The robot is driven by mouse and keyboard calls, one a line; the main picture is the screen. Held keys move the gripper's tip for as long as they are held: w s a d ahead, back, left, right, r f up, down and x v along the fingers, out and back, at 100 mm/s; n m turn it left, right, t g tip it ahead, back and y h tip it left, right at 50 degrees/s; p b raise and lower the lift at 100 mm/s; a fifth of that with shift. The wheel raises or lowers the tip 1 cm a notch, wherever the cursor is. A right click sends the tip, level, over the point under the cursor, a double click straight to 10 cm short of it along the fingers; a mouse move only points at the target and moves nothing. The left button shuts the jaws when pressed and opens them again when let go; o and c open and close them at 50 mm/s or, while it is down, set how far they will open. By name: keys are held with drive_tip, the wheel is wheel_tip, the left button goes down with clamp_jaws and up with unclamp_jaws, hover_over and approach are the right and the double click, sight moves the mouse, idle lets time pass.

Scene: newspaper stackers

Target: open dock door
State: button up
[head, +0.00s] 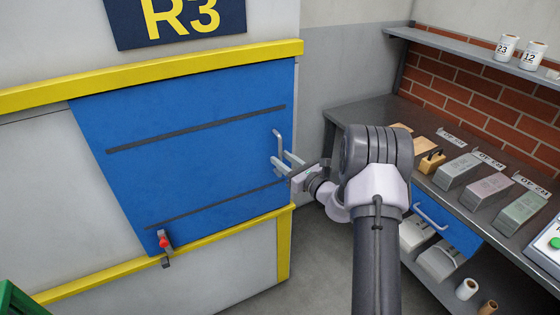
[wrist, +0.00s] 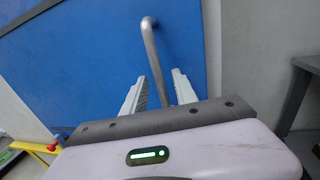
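The blue dock door (head: 190,150) is closed flush in its yellow-edged frame under the R3 sign. A grey bar handle (head: 278,141) stands upright near its right edge; it also shows in the wrist view (wrist: 149,36). My gripper (head: 284,164) is at the handle's lower part. In the wrist view my gripper (wrist: 160,77) has its fingers apart on either side of the bar, with gaps visible beside it. The handle's lower end is hidden behind the gripper body. A red-knobbed latch (head: 164,243) sits at the door's lower left.
A grey workbench (head: 345,108) with several labelled blocks and a blue drawer (head: 445,225) stands at the right, close to my arm. A shelf (head: 460,48) hangs above it. A green object (head: 15,300) is at the lower left. Grey floor (head: 320,265) is clear between door and bench.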

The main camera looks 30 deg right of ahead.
drive_tip(key=shift+x, duration=0.8)
clamp_jaws()
idle(0.9)
